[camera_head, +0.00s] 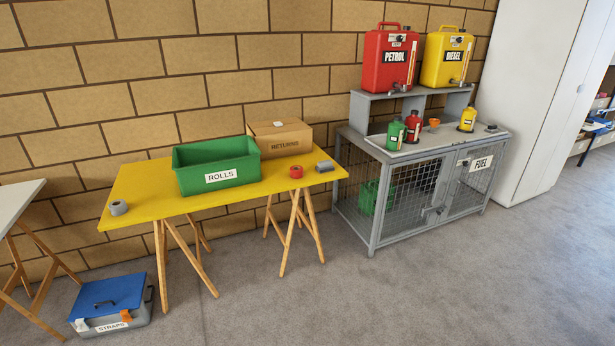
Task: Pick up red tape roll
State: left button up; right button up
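The red tape roll (296,171) lies on the yellow trestle table (150,192), near its front edge and toward its right end. It is in front of the cardboard box marked RETURNS (285,145) and to the right of the green bin marked ROLLS (221,178). A grey block-like item (324,166) lies just to its right, at the table's right end. A grey tape roll (118,207) lies at the table's left end. The inside of the green bin is mostly hidden. Neither of my grippers shows in the head view.
A grey mesh fuel cabinet (405,200) stands right of the table, with several small cans on top and red (388,85) and yellow (446,62) jerrycans on its shelf. A STRAPS box (112,306) sits on the floor at left. The carpet in front is clear.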

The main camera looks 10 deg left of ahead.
aim_at(297, 172)
jog(key=z, duration=0.6)
jog(key=i, duration=0.95)
jog(key=z, duration=0.7)
jog(key=i, duration=1.35)
jog(key=u, duration=0.45)
jog(key=i, duration=0.75)
jog(key=u, duration=1.4)
jog(key=i, duration=0.6)
jog(key=u, duration=0.55)
